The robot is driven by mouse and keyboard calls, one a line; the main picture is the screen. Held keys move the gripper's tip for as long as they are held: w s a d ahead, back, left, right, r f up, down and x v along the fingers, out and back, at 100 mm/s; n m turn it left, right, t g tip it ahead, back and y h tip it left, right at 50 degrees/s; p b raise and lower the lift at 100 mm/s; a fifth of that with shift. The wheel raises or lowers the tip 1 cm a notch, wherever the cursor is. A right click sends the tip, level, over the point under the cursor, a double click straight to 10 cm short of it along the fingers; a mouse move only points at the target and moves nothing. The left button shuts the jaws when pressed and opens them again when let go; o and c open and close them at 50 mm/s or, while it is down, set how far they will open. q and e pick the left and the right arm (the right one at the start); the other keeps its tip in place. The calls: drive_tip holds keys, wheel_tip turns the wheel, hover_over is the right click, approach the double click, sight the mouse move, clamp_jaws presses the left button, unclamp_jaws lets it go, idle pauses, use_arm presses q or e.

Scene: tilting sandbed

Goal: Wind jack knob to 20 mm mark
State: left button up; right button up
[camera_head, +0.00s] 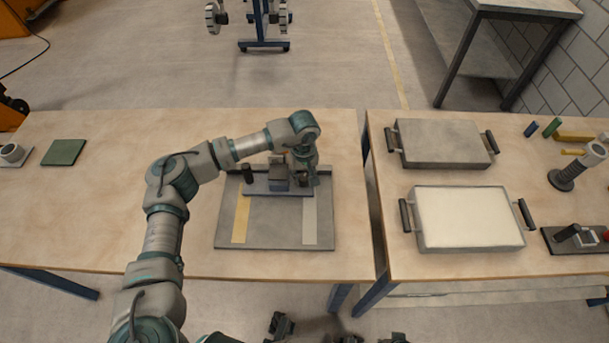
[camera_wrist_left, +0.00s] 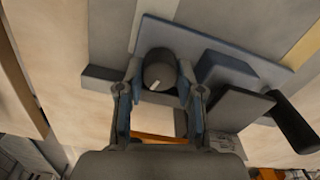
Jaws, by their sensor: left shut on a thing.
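The jack knob (camera_wrist_left: 158,72) is a dark round knob with a short white pointer line, seen end-on in the left wrist view. My left gripper (camera_wrist_left: 160,76) has its two fingertips on either side of the knob and is shut on it. In the head view my left gripper (camera_head: 304,178) points down at the right end of the jack's blue-grey base (camera_head: 262,189) and hides the knob. A blue-grey block (camera_head: 279,172) and an upright black handle (camera_head: 247,173) stand on that base. I cannot make out a 20 mm mark.
The jack stands on a grey board (camera_head: 275,232) with a yellow strip (camera_head: 241,220) and a pale strip (camera_head: 310,222). A green pad (camera_head: 64,152) lies at the left. Two handled trays, one grey (camera_head: 443,128) and one white-filled (camera_head: 416,242), stand on the right table.

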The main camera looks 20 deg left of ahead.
sight(304, 176)
idle(0.5)
use_arm(q)
drive_tip(key=o, duration=0.9)
drive_tip(key=shift+r, duration=0.3)
wheel_tip(304, 176, up, 11)
drive_tip(key=shift+r, duration=0.15)
